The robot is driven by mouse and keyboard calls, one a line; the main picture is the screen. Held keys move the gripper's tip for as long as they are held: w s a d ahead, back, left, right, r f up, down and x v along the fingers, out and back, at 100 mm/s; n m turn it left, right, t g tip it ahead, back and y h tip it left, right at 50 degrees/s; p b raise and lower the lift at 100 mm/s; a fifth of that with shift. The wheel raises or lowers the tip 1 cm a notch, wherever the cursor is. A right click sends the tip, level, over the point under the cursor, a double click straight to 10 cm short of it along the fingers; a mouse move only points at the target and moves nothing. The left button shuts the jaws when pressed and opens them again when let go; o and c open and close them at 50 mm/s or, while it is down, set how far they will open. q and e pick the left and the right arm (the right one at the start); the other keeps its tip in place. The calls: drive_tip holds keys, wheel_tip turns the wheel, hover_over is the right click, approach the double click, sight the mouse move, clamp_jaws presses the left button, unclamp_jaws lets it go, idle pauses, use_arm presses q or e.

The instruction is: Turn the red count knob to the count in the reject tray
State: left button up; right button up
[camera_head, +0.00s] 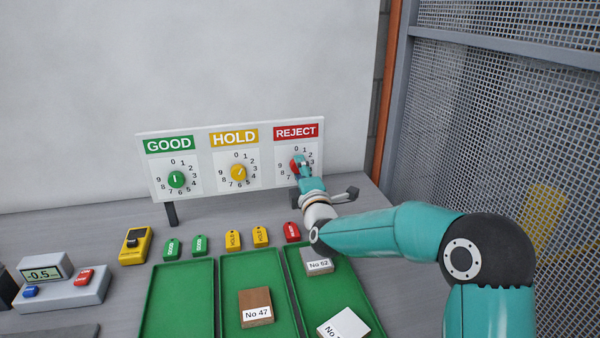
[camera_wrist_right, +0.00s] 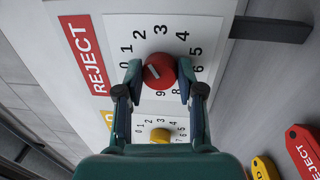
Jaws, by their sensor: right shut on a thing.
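The red count knob (camera_head: 294,165) sits on the dial under the REJECT sign (camera_head: 296,132), at the right of the board. My right gripper (camera_head: 302,168) is shut on it and hides part of the dial. In the right wrist view, its fingers hold the red knob (camera_wrist_right: 160,71) from both sides. A pale mark on the knob slants toward the 0 and 1 side; the exact number is unclear. The right green tray (camera_head: 368,302) holds a grey block No 62 (camera_head: 317,262) and a pale block (camera_head: 344,325) cut by the frame edge. My left gripper is out of view.
The green knob (camera_head: 176,179) and yellow knob (camera_head: 239,172) are left of the red one. Several tags, a red one (camera_head: 292,232) among them, lie before the board. The middle tray (camera_head: 237,270) holds block No 47 (camera_head: 256,307). A mesh fence (camera_head: 500,130) stands right.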

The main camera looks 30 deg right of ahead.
drive_tip(key=shift+a+f, duration=0.2)
drive_tip(key=shift+f, duration=0.15)
drive_tip(key=o, duration=1)
drive_tip(key=shift+o, duration=0.7)
drive_tip(key=shift+r, duration=0.1)
drive_tip(key=shift+d, duration=0.1)
drive_tip(key=shift+s+r, duration=0.1)
drive_tip(key=v, duration=1.2)
